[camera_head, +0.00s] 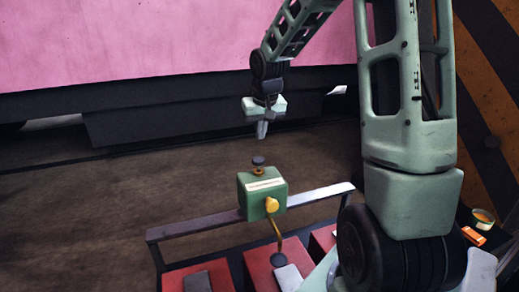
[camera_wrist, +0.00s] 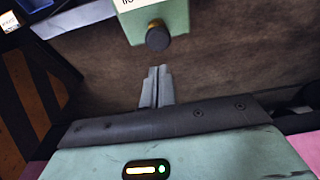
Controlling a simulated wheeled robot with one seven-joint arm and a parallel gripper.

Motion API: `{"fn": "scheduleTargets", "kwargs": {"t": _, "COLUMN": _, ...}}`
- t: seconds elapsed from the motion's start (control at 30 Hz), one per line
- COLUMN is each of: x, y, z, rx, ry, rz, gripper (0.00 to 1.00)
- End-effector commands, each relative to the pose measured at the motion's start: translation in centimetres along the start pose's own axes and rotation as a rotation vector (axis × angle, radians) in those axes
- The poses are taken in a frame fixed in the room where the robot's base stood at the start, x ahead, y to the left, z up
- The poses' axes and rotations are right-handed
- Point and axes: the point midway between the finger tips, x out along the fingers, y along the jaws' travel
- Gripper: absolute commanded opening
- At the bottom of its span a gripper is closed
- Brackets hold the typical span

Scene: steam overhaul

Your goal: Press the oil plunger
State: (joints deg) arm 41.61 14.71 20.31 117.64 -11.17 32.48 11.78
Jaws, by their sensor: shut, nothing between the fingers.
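The oil plunger (camera_head: 258,161) is a dark round knob on a short brass-coloured neck, on top of a green box (camera_head: 258,199) with a white label and a yellow knob on its front. My gripper (camera_head: 262,130) is shut and empty, pointing down above the plunger with a gap between them. In the wrist view the shut fingertips (camera_wrist: 160,72) sit just short of the dark plunger cap (camera_wrist: 157,37), and the green box (camera_wrist: 178,18) is cut off by the top edge. I cannot tell the exact height of the gap.
A grey rail (camera_head: 190,229) runs behind red boxes (camera_head: 268,268) at the bottom. A thin rod with a dark round end hangs from the green box. An orange object (camera_head: 473,236) and a small round tin (camera_head: 483,217) lie at the right. Brown floor (camera_head: 120,195) is open at the left.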

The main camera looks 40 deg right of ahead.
Motion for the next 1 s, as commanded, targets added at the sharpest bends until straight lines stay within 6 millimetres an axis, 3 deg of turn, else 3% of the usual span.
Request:
{"fn": "scheduleTargets", "kwargs": {"t": 0.2, "x": 4.2, "y": -0.1, "z": 0.3, "rx": -0.002, "ry": -0.006, "rz": -0.002, "gripper": 0.0}}
{"fn": "scheduleTargets", "kwargs": {"t": 0.4, "x": 6.6, "y": -0.1, "z": 1.0, "rx": -0.002, "ry": -0.002, "rz": -0.001, "gripper": 0.0}}
{"fn": "scheduleTargets", "kwargs": {"t": 1.0, "x": 8.1, "y": -0.1, "z": 1.4, "rx": -0.001, "ry": 0.0, "rz": -0.001, "gripper": 0.0}}
